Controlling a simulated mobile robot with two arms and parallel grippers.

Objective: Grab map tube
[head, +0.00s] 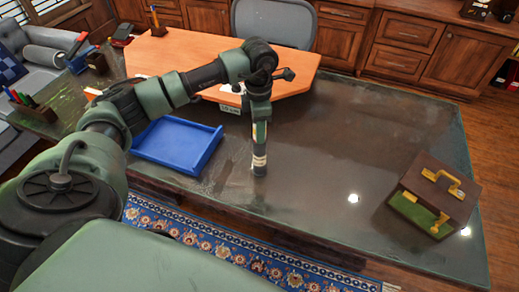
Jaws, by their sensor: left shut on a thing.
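The map tube (260,134) is a slim upright cylinder with dark, green and cream bands and a dark lower end. It is in the middle of the head view, over the dark glossy desk top (330,145). My left arm comes in from the left, and my left gripper (261,92) is shut on the tube's upper part, which it partly hides. I cannot tell whether the tube's lower end touches the desk or hangs just above it. My right gripper is not in view.
A blue tray (178,146) lies left of the tube. An orange-brown board (200,55) is behind it. A dark box with yellow handles (434,194) stands at the right. Pen holders (32,110) are at the left. The desk between tube and box is clear.

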